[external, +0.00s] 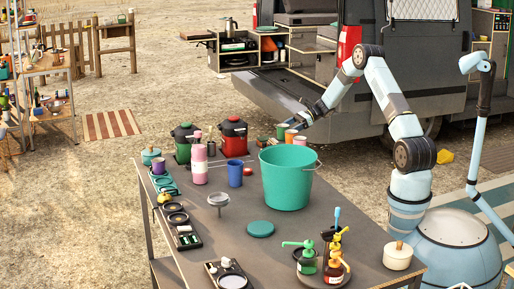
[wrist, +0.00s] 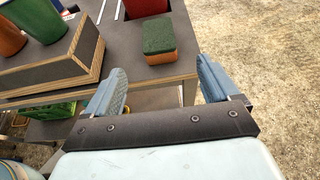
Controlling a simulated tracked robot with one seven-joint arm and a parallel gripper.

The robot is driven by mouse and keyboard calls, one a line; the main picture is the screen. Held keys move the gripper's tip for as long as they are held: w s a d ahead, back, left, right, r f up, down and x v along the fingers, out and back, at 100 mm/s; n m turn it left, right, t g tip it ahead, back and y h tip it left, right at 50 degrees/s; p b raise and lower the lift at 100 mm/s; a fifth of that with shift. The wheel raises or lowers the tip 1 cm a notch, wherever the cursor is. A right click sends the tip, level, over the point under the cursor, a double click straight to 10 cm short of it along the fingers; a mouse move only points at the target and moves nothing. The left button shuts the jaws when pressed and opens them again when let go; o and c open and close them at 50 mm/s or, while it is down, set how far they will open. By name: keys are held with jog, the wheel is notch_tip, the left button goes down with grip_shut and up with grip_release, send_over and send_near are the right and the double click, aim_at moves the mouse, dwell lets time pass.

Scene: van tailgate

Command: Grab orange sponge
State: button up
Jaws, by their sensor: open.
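The sponge (wrist: 159,42) has a dark green top and an orange lower layer. In the wrist view it lies on a dark grey top close to its wooden edge. My gripper (wrist: 161,68) is open and empty, with one blue-grey finger on each side of the picture. The sponge shows beyond the fingertips, between their lines, and appears apart from them. In the external view my gripper (external: 308,112) is over the far side of the table, near small cups; I cannot make out the sponge there for certain.
A wood-edged tray or box (wrist: 72,68) with a green cup (wrist: 40,18) and an orange cup stands left of the sponge. A red object (wrist: 145,8) is just behind it. A large teal bucket (external: 287,180) stands on the table (external: 290,225). Right of the sponge is open ground.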

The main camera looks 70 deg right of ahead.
aim_at(267, 138)
jog(key=x, duration=1.3)
jog(key=shift+a+r, duration=0.1)
jog(key=shift+a, duration=0.05)
jog(key=shift+c, duration=0.2)
jog(key=c, duration=1)
